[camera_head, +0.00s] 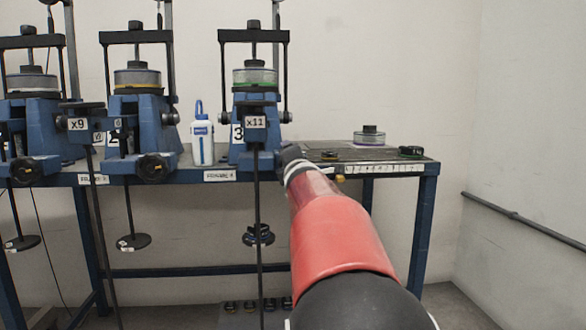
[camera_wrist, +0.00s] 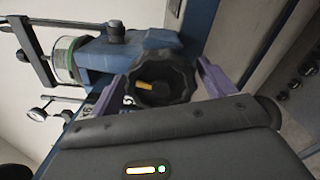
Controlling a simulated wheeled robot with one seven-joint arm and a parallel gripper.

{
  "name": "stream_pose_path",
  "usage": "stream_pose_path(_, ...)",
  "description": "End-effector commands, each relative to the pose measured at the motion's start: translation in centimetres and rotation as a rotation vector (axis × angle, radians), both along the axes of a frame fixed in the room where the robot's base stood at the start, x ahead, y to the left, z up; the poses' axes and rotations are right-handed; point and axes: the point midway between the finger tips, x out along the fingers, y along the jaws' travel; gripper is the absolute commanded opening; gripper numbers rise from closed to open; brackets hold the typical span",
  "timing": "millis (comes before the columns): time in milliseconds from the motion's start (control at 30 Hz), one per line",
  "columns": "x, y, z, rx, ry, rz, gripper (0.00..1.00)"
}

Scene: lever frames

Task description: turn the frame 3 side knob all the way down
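Frame 3 (camera_head: 255,140) is the blue lever frame with a "3" label and an "x11" tag, right of the other frames in the head view. Its black, lobed side knob (camera_wrist: 175,90) with a yellow mark fills the middle of the wrist view; my arm hides it in the head view. My gripper (camera_wrist: 159,74) has its two purple fingers on either side of the knob, apart, with narrow gaps seeming to show. I cannot tell whether either finger touches it. In the head view my gripper (camera_head: 290,158) is at the right side of frame 3.
Frame 2 (camera_head: 140,110) and another frame (camera_head: 35,115) stand to the left. A white bottle (camera_head: 202,140) stands between frames 2 and 3. A weighted jar (camera_head: 369,136) and small black parts sit on the right of the bench (camera_head: 425,160). A rod with a weight (camera_head: 258,235) hangs below frame 3.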

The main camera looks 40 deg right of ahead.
Motion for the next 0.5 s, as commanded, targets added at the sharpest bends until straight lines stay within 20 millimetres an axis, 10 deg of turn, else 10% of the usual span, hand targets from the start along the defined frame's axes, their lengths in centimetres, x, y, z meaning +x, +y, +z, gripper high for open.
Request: stream_pose_path(500, -3.0, 1.8, 0.0, 0.004, -0.002, -0.001, 0.82)
